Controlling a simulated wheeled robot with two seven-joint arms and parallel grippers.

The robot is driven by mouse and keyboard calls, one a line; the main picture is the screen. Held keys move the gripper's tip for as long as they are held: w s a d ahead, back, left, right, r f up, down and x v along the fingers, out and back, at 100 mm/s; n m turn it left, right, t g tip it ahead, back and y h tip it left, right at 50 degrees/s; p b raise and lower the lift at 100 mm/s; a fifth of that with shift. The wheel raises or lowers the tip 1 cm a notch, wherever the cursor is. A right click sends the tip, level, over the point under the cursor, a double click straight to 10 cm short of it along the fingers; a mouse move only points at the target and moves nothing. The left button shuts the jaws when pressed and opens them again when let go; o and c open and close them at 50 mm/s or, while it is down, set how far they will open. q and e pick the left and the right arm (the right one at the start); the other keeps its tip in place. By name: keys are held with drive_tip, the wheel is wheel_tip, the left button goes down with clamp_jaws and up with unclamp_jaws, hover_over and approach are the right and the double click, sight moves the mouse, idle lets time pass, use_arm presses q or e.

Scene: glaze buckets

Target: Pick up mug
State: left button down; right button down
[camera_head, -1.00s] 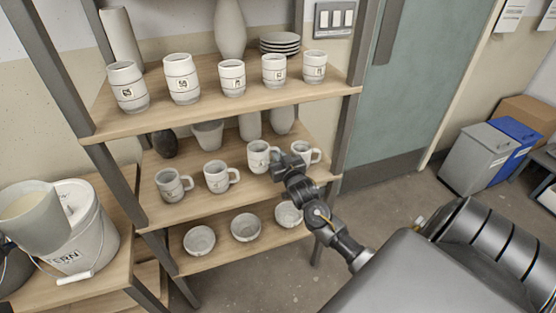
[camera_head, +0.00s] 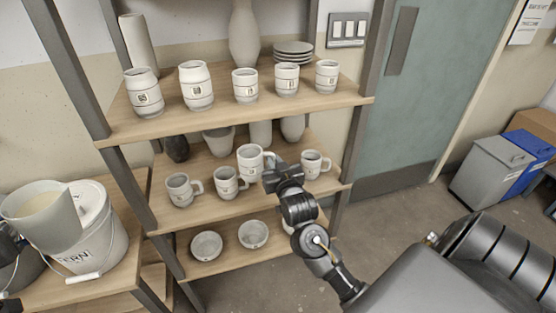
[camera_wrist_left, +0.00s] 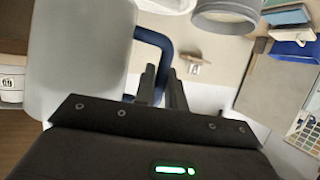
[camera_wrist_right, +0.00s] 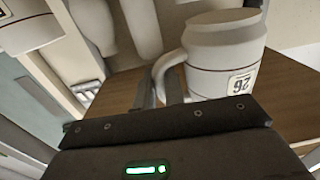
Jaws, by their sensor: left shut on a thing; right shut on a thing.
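A white mug (camera_head: 249,164) with thin dark bands is over the middle shelf (camera_head: 225,205), higher than its neighbours. My right gripper (camera_head: 271,173) is shut on its handle, at the mug's right side. In the right wrist view the fingers (camera_wrist_right: 170,88) close on the handle of the mug (camera_wrist_right: 222,62), which bears a numbered label. In the left wrist view my left gripper (camera_wrist_left: 162,82) is shut on the blue handle (camera_wrist_left: 158,45) of a large grey vessel (camera_wrist_left: 82,60). My left gripper is not clearly visible in the head view.
Other handled mugs (camera_head: 184,188), (camera_head: 230,181) and (camera_head: 314,163) stand on the middle shelf. Several cups (camera_head: 197,85) line the top shelf (camera_head: 215,120). Bowls (camera_head: 206,245) sit on the lower shelf. A white bucket (camera_head: 100,235) and a tilted grey pitcher (camera_head: 50,222) are at the left.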

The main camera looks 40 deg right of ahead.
sight(251, 169)
use_arm(q)
drive_tip(key=shift+r, duration=0.15)
use_arm(e)
drive_tip(key=shift+s+a+r, duration=0.25)
drive_tip(key=shift+a+r, duration=0.05)
drive_tip(key=shift+a, duration=0.3)
drive_tip(key=shift+s+a+r, duration=0.3)
drive_tip(key=shift+a+r, duration=0.05)
drive_tip(key=shift+a, duration=0.3)
drive_tip(key=shift+s+a+r, duration=0.25)
drive_tip(key=shift+a+r, duration=0.05)
drive_tip(key=shift+a, duration=0.3)
drive_tip(key=shift+a, duration=0.1)
use_arm(q)
drive_tip(key=shift+r+p, duration=0.3)
drive_tip(key=shift+p, duration=0.05)
drive_tip(key=shift+r+p, duration=0.35)
drive_tip(key=shift+r, duration=0.05)
use_arm(e)
drive_tip(key=s+a+r+n+y, duration=0.3)
drive_tip(key=s+a, duration=0.4)
drive_tip(key=a, duration=0.4)
drive_tip(key=shift+s+r+t+y, duration=0.25)
drive_tip(key=shift+r+t+y, duration=0.2)
drive_tip(key=shift+y, duration=0.65)
